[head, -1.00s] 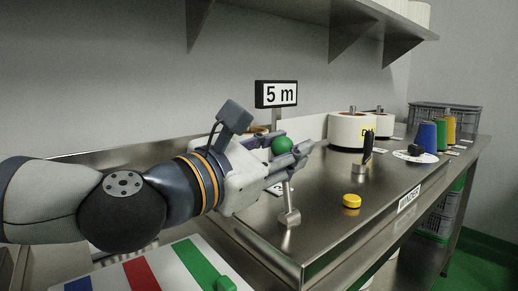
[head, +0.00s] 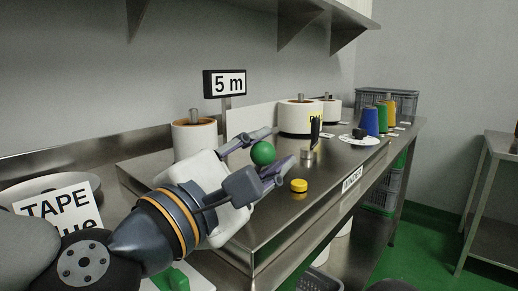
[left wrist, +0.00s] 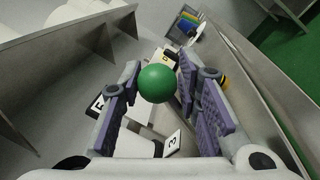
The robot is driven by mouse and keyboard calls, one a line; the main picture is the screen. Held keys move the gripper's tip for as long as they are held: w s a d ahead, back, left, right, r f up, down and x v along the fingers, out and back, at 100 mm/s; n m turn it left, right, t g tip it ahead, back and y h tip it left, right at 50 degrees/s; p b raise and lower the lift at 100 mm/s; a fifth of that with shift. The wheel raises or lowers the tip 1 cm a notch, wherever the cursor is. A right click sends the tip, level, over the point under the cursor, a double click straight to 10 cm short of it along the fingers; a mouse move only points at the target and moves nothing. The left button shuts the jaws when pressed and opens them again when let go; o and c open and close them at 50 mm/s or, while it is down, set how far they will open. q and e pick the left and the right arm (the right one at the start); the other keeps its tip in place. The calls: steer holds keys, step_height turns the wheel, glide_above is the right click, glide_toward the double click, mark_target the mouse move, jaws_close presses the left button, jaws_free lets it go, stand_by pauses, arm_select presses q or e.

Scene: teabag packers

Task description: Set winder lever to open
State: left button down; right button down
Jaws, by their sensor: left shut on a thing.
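The winder lever's green ball knob (head: 263,153) is between the two fingers of my left gripper (head: 262,158), above the steel bench top. In the left wrist view the green knob (left wrist: 157,83) also sits between the purple finger pads of the left gripper (left wrist: 158,108). The gripper is shut on the knob. The lever's shaft and foot are hidden behind the gripper in the head view. A "WINDER" label (head: 352,179) is on the bench's front edge. My right gripper is not in view.
A yellow button (head: 299,185) and a dark upright handle (head: 314,132) stand right of the gripper. White rolls (head: 300,117) and coloured spools (head: 370,121) are farther back. A "5 m" sign (head: 225,84) stands behind. A "TAPE" sign (head: 57,207) is at lower left.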

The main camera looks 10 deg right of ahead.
mark_target(254, 159)
arm_select(q)
steer(key=shift+w+r, duration=0.15)
steer(key=c, duration=1.3)
jaws_free()
steer(key=shift+a, duration=0.1)
steer(key=shift+s+a, duration=0.15)
steer(key=shift+s, duration=0.1)
steer(key=v, duration=0.7)
